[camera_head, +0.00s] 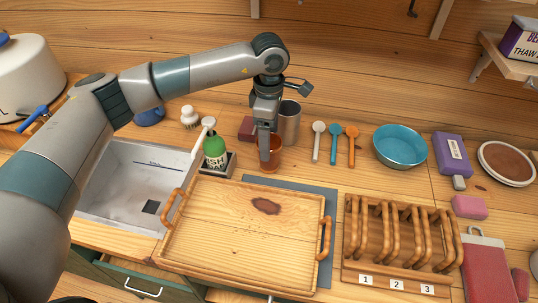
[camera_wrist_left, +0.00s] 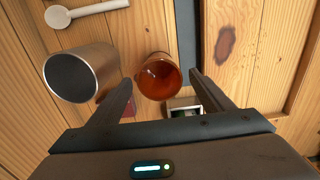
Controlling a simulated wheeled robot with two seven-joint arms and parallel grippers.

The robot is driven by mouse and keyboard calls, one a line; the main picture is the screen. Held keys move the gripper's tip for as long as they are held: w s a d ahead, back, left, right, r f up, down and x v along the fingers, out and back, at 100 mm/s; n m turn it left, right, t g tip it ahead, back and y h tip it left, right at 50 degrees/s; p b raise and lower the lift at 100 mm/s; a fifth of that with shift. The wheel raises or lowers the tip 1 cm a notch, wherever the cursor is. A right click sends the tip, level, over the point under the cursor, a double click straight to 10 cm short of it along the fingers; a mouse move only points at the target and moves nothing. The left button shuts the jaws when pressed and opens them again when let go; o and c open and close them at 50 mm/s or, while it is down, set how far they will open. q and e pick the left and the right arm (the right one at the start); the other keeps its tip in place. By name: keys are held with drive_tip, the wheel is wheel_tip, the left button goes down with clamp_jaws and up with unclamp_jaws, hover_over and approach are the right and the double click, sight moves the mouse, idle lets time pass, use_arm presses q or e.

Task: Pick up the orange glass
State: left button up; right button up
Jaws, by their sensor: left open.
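The orange glass (camera_head: 275,157) is a translucent amber tumbler. It stands upright on the wooden counter behind the tray. My left gripper (camera_head: 265,155) points down at it, and one finger covers its left part in the head view. In the left wrist view the glass (camera_wrist_left: 158,80) shows between the two spread fingers of the gripper (camera_wrist_left: 160,84), which is open. Small gaps show on both sides of the glass. How far down the fingers reach beside it is hard to tell. My right gripper is not in view.
A grey metal cup (camera_head: 289,122) stands close behind the glass and shows left of it in the wrist view (camera_wrist_left: 80,72). A green bottle (camera_head: 214,150) in a holder is left. A wooden tray (camera_head: 240,265) lies in front. Spoons (camera_head: 335,143) and a blue bowl (camera_head: 400,146) are right.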

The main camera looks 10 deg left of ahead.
use_arm(q)
wheel_tip(320, 180, down, 3)
drive_tip(key=p, duration=0.2)
drive_tip(key=shift+f+p, duration=0.15)
drive_tip(key=shift+p, duration=0.15)
drive_tip(key=shift+f, duration=0.65)
drive_tip(key=c, duration=1.2)
